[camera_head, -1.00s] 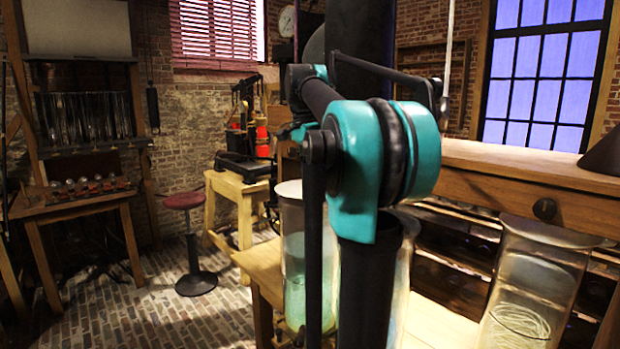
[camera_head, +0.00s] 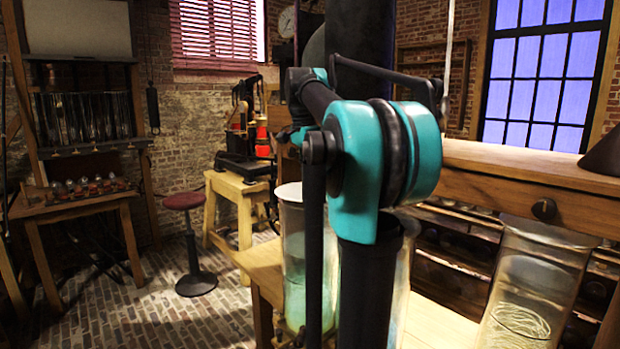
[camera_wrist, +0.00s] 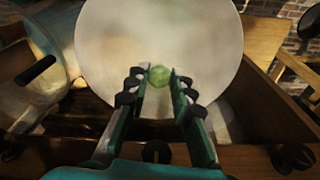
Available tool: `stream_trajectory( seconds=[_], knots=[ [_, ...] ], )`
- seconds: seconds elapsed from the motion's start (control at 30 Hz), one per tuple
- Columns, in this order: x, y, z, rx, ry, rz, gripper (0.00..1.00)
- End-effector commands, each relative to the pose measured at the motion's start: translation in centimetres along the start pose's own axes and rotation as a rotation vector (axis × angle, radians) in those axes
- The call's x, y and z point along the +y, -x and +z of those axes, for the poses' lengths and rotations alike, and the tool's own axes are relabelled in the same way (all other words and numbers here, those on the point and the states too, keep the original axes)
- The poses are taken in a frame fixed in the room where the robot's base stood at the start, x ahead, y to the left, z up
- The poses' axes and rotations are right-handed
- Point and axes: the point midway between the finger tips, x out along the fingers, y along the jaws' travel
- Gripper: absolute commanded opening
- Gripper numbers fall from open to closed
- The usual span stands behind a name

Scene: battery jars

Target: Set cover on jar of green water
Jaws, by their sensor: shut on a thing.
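The cover (camera_wrist: 160,32) is a large pale round disc with a small green knob (camera_wrist: 159,75) in the wrist view. My gripper (camera_wrist: 158,82) is shut on this knob. In the head view, a tall glass jar with green water (camera_head: 294,265) stands on the wooden bench, partly hidden by my arm. The wrist view does not clearly show what lies under the cover.
Another glass jar with greenish contents (camera_head: 402,300) is mostly hidden behind my arm. A jar with a pale coil (camera_head: 525,285) stands at the right, by a wooden shelf with a knobbed drawer (camera_head: 545,209). A glass jar rim (camera_wrist: 62,75) shows left of the cover.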

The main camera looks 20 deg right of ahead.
Motion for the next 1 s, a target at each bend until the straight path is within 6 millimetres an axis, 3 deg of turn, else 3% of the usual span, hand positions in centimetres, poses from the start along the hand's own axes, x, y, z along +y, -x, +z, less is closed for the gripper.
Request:
stream_trajectory(
  seconds=[0.5, 0.53, 0.6, 1.0],
  knots=[
    [0.01, -0.91, 0.11, 0.0, 0.0, 0.0, 0.0],
    [0.01, -0.91, 0.11, 0.0, 0.0, 0.0, 0.25],
    [0.01, -0.9, 0.11, 0.0, 0.0, 0.0, 0.31],
    [-0.04, -0.22, 0.11, 0.0, 0.0, 0.0, 0.31]
  ],
)
